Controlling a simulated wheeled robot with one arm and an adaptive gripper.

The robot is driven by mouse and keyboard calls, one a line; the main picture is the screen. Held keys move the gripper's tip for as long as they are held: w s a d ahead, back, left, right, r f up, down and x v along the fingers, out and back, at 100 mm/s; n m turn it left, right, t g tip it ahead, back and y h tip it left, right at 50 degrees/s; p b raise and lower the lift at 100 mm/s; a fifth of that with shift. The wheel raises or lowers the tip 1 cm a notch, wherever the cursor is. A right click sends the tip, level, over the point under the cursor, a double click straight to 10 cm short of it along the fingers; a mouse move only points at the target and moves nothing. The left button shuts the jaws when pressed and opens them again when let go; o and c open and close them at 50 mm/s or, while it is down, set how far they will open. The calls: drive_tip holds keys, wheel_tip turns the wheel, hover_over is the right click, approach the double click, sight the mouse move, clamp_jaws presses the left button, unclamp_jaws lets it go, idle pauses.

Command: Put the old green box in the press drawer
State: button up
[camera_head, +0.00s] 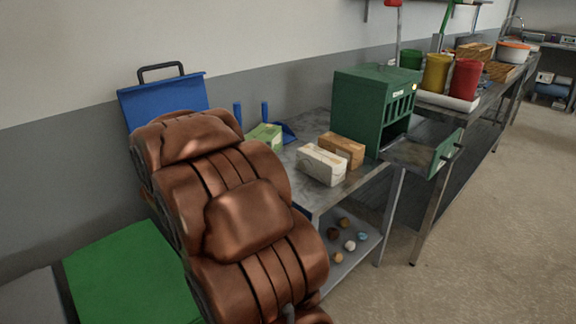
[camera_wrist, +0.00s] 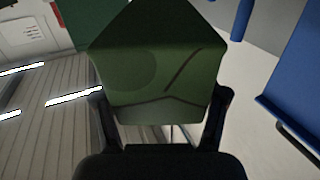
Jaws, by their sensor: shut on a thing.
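The old green box (camera_wrist: 155,65) fills the middle of the wrist view, dark green with a thin dark line and a crease across its face. My gripper (camera_wrist: 160,108) is shut on it, one finger at each side. In the head view the green box (camera_head: 264,137) shows pale green at the back left of the table, partly behind my arm. My gripper is hidden there, and whether the box touches the table cannot be told. The green press (camera_head: 372,105) stands to the right. Its drawer (camera_head: 446,152) is pulled out to the right and looks empty.
A white box (camera_head: 321,166) and a brown box (camera_head: 343,151) stand between the green box and the press on the metal table (camera_head: 345,190). Several small balls lie on the lower shelf (camera_head: 355,262). Red and yellow containers (camera_head: 450,76) stand beyond the press.

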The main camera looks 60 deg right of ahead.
drive_tip(key=shift+w+f+b, duration=0.1)
drive_tip(key=shift+f+b, duration=0.25)
drive_tip(key=shift+f, duration=0.4)
drive_tip(key=shift+d+f, duration=0.2)
drive_tip(key=shift+d, duration=0.1)
drive_tip(key=d+f, duration=0.1)
drive_tip(key=d, duration=0.2)
drive_tip(key=w+d+f+b, duration=0.1)
drive_tip(key=d+f, duration=0.1)
drive_tip(key=d, duration=0.1)
drive_tip(key=d+f, duration=0.2)
drive_tip(key=d, duration=0.2)
drive_tip(key=shift+w, duration=0.15)
drive_tip(key=shift+w+d+f+b, duration=0.15)
drive_tip(key=shift+d+f+b, duration=0.05)
drive_tip(key=shift+d+f, duration=0.55)
drive_tip(key=shift+w+d+f+b, duration=0.15)
drive_tip(key=shift+d+f, duration=0.35)
drive_tip(key=shift+d, duration=0.4)
drive_tip(key=shift+s, duration=0.1)
drive_tip(key=shift+f, duration=0.1)
drive_tip(key=o, duration=1.2)
